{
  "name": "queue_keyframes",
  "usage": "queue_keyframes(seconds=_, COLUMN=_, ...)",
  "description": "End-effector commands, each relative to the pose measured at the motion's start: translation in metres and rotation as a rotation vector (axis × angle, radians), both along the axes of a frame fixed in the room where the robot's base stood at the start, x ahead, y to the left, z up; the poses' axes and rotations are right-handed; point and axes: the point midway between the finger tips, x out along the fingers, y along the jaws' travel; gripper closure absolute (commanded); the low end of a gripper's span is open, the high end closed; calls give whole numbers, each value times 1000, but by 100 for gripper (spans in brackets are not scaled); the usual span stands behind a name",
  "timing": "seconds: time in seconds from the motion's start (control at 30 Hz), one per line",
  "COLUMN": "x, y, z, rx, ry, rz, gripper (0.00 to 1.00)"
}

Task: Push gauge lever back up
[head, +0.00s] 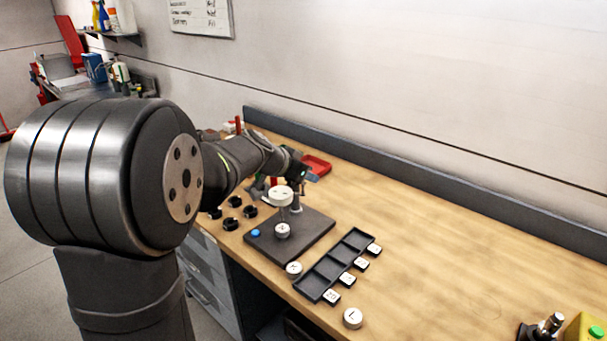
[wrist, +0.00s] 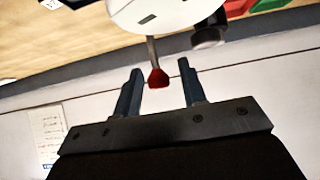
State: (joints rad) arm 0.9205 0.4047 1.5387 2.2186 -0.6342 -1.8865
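The gauge (head: 281,195) is a white round dial on a thin post, standing on a dark plate (head: 310,225) on the bench. The wrist view, which looks upside down, shows part of the white dial (wrist: 165,12) at the top. The lever (wrist: 158,78), a thin metal rod with a red tip, sticks out from the dial. My gripper (wrist: 160,68) is open, and the red tip is between its two fingers with a gap on both sides. In the head view, my wrist is just behind the gauge, and the fingers cannot be made out clearly.
The plate also carries a blue knob (head: 256,233) and a white round piece (head: 282,230). Several black holders (head: 232,224) stand left of it. A dark compartment tray (head: 313,286) with labelled tiles lies to its right. A red tray (head: 317,165) is behind. The bench's right side is mostly clear.

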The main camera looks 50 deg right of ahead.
Motion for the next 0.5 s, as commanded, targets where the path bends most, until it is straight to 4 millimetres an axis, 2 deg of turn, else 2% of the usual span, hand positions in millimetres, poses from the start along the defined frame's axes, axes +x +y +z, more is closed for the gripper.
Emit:
queue_keyframes(seconds=0.23, x=1, y=12, z=10, rx=-2, ry=0, rz=2, gripper=62)
queue_keyframes(seconds=0.5, x=1, y=56, z=46, rx=-3, ry=-2, rz=2, gripper=62)
